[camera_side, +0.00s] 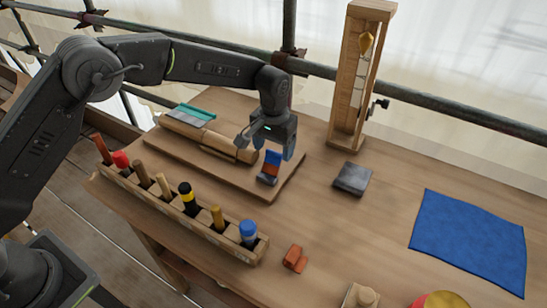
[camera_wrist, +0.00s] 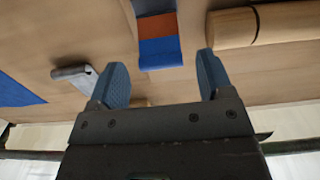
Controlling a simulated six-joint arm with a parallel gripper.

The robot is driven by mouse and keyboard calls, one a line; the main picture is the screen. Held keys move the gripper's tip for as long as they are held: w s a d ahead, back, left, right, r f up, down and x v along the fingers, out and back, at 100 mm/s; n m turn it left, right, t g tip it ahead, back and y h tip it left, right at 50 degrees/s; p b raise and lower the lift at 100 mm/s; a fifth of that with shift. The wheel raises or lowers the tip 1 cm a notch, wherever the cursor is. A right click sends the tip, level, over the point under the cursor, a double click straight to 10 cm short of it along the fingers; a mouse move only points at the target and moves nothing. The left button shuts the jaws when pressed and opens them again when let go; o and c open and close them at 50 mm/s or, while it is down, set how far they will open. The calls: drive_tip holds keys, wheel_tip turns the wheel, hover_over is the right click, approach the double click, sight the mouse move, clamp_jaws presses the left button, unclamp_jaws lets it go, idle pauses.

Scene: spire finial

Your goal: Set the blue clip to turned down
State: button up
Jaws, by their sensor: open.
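The blue clip (camera_side: 272,161) stands near the right corner of a wooden board (camera_side: 289,189) in the side view. It has a blue upper part, an orange-brown band and a grey lower part. In the wrist view the clip (camera_wrist: 160,49) shows its blue end towards my gripper, with the orange band and grey part beyond. My gripper (camera_side: 267,147) is open just over the clip. In the wrist view, the gripper's fingertips (camera_wrist: 160,60) are on either side of the blue end, with a gap at each side. I cannot tell how deep the clip sits between them.
A wooden roller (camera_side: 215,139) lies on the board beside my gripper. A rack of several handled tools (camera_side: 205,220) runs along the front. A grey block (camera_side: 353,177), blue cloth (camera_side: 470,240), orange block (camera_side: 295,258) and tall wooden stand (camera_side: 350,90) stand apart. Table right of the board is mostly clear.

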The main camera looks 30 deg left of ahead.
sight(273, 153)
drive_tip(key=shift+f, duration=2.05)
drive_tip(key=shift+c, duration=0.2)
